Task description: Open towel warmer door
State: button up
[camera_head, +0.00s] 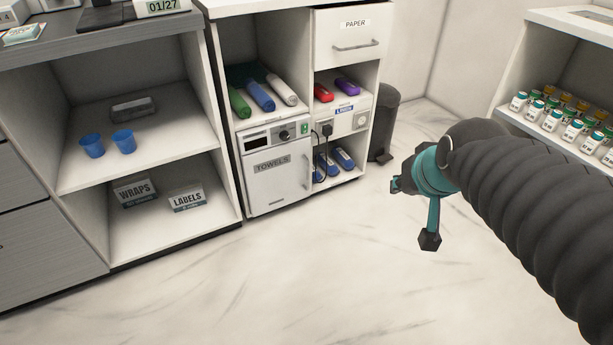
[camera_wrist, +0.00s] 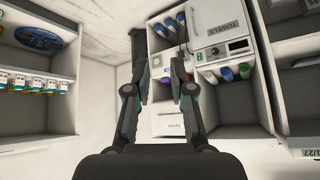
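The towel warmer (camera_head: 279,176) is a white box with a door labelled TOWELS, low in the shelf unit. Its door looks shut, with a vertical handle (camera_head: 306,172) at the door's right edge. A control panel with a knob sits above the door. In the wrist view the towel warmer (camera_wrist: 222,27) appears upside down at the upper right. My gripper (camera_head: 396,184) is over open floor, to the right of the towel warmer and apart from it. In the wrist view my gripper (camera_wrist: 163,88) shows two separated fingers with nothing between them.
A dark bin (camera_head: 384,122) stands right of the shelf unit. A PAPER drawer (camera_head: 349,45) is above. A plugged cord hangs beside the towel warmer's right side. A shelf of small bottles (camera_head: 563,125) is at the right. The floor (camera_head: 300,270) in front is clear.

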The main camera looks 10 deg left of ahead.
aim_at(308, 176)
jog(key=w+a+f+t+b, duration=0.15)
jog(key=w+a+f, duration=0.35)
jog(key=w, duration=0.6)
jog(key=w+a+f+t+y+b, duration=0.15)
jog(key=w+a+f, duration=0.3)
jog(key=w, duration=0.55)
jog(key=w+a+f+t+h+b, duration=0.15)
jog(key=w+a+f, duration=0.35)
jog(key=w, duration=0.6)
jog(key=w+a+f+t, duration=0.2)
jog(key=w+a+f, duration=0.1)
jog(key=f, duration=0.5)
jog(key=w+a+f+t, duration=0.2)
jog(key=w+f, duration=0.1)
jog(key=f, duration=0.5)
jog(key=s+a+f+t+h+b, duration=0.1)
jog(key=s+a+f+t+b, duration=0.15)
jog(key=f, duration=1.25)
jog(key=w, duration=0.9)
jog(key=w+b, duration=0.1)
jog(key=w, duration=0.4)
jog(key=shift+w+a+r, duration=0.15)
jog(key=shift+w+a, duration=0.05)
jog(key=shift+a, duration=0.1)
grip_shut()
